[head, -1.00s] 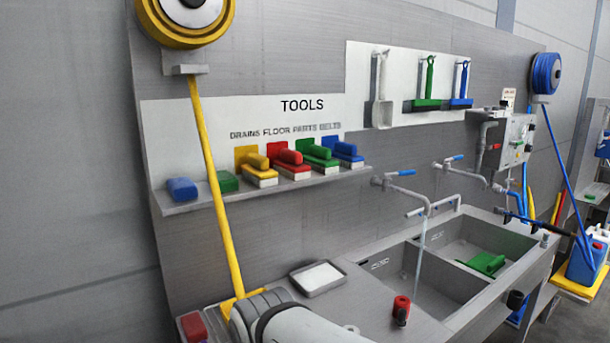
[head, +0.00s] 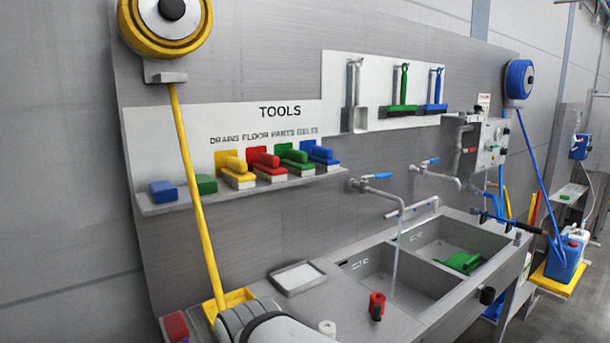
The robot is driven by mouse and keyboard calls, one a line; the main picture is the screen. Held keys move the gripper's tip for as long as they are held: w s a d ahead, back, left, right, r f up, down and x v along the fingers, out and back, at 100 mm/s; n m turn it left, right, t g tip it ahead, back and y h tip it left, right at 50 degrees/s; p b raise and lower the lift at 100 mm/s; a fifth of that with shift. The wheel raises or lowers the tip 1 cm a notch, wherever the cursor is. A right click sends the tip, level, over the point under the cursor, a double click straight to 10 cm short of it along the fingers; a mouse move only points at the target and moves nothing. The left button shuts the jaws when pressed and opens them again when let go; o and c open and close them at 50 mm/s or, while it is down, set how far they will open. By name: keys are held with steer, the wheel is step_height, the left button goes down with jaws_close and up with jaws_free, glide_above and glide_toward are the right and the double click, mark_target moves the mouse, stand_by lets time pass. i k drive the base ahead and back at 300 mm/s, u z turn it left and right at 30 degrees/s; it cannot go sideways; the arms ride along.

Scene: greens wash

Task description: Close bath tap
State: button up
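Two wall taps with blue levers are above the double sink (head: 478,300). The left tap (head: 374,189) has its lever pointing right, and its spout ends over the left basin. A thin pale stream of water (head: 396,260) falls from that spout. The right tap (head: 440,176) also has its blue lever pointing right, and I see no clear stream under it. Neither tap is marked as the bath tap. Part of my pale arm shows at the bottom, left of the sink. My gripper is out of view.
A green item (head: 460,262) lies in the right basin. A yellow-handled tool (head: 195,190) leans on the wall panel at left.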

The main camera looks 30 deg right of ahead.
mark_target(379, 175)
steer(key=k, duration=0.4)
steer(key=u, duration=2.7)
steer(key=k, duration=2.25)
steer(key=z, duration=2.9)
steer(key=i, duration=0.1)
steer(key=z, duration=0.05)
